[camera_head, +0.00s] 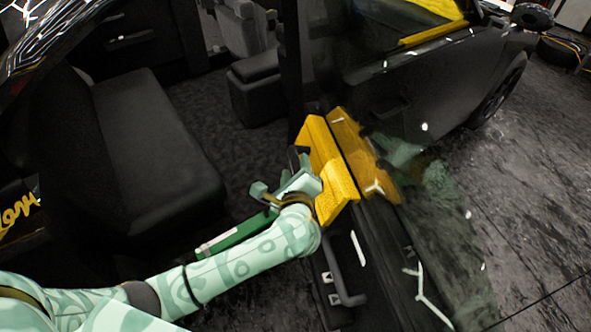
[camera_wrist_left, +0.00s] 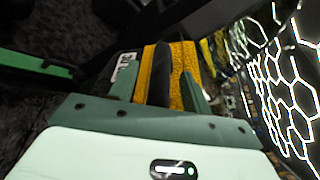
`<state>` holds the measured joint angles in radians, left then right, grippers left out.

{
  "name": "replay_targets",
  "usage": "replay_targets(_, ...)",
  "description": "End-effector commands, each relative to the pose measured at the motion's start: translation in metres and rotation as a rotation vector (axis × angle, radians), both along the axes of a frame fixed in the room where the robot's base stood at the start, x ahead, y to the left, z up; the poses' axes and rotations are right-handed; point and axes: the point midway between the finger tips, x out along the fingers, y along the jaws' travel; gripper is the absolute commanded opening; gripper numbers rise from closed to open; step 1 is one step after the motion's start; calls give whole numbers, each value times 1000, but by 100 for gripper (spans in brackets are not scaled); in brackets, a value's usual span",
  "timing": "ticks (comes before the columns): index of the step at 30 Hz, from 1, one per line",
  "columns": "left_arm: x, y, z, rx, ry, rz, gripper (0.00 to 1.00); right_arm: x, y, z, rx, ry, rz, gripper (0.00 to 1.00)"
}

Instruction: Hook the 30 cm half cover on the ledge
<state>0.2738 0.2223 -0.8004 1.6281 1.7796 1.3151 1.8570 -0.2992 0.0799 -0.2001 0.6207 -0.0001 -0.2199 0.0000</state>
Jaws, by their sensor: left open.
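The half cover (camera_head: 325,168) is a yellow, folded piece lying along the top ledge (camera_head: 371,240) of the black car door, against the window glass. A darker yellow copy beside it looks like its reflection in the glass. Whether its lip is fully over the ledge I cannot tell. My left gripper (camera_head: 303,172) is open at the cover's cabin side. In the left wrist view the open fingers (camera_wrist_left: 160,88) stand on either side of the near end of the cover (camera_wrist_left: 183,62) and a black strip. Contact cannot be told. My right gripper is not in view.
The window glass (camera_head: 440,215) rises beside the ledge and mirrors my arm. A door pull handle (camera_head: 343,278) sticks out below the cover. A dark seat (camera_head: 150,135) is at the left. A dark car panel with more yellow edging (camera_head: 432,33) is at the back.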

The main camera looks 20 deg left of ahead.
Motion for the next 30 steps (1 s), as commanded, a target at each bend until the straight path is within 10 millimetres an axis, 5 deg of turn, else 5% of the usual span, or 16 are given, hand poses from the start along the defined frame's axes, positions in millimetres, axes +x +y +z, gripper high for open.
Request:
replay_targets(3,0,0,0,0,0,0,43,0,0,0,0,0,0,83)
replay_targets(8,0,0,0,1,0,0,0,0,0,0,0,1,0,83)
replay_targets(30,0,0,27,0,-2,1,0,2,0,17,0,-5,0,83)
